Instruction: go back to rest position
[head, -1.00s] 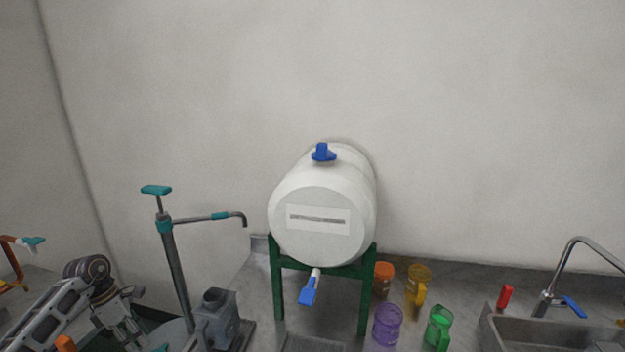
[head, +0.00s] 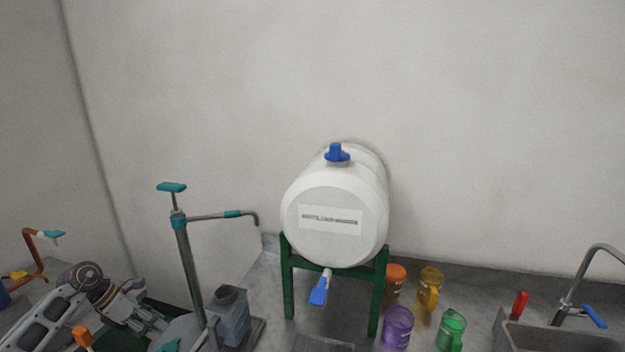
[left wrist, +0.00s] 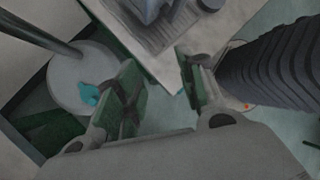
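My left arm comes in at the lower left of the head view, with the left gripper (head: 142,312) low beside the grey hand pump (head: 187,262). In the left wrist view the left gripper (left wrist: 162,88) has its two green-padded fingers spread apart, with nothing between them. Past the fingers there are the floor, a counter corner and a round grey base with a teal part (left wrist: 89,94). My right gripper is in neither view.
A white barrel (head: 335,220) with blue cap and tap stands on a green frame (head: 288,285). A grey jug (head: 229,316), an orange-lidded jar (head: 396,275), yellow (head: 429,288), purple (head: 397,327) and green (head: 451,330) containers, and a sink (head: 545,338) line the counter.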

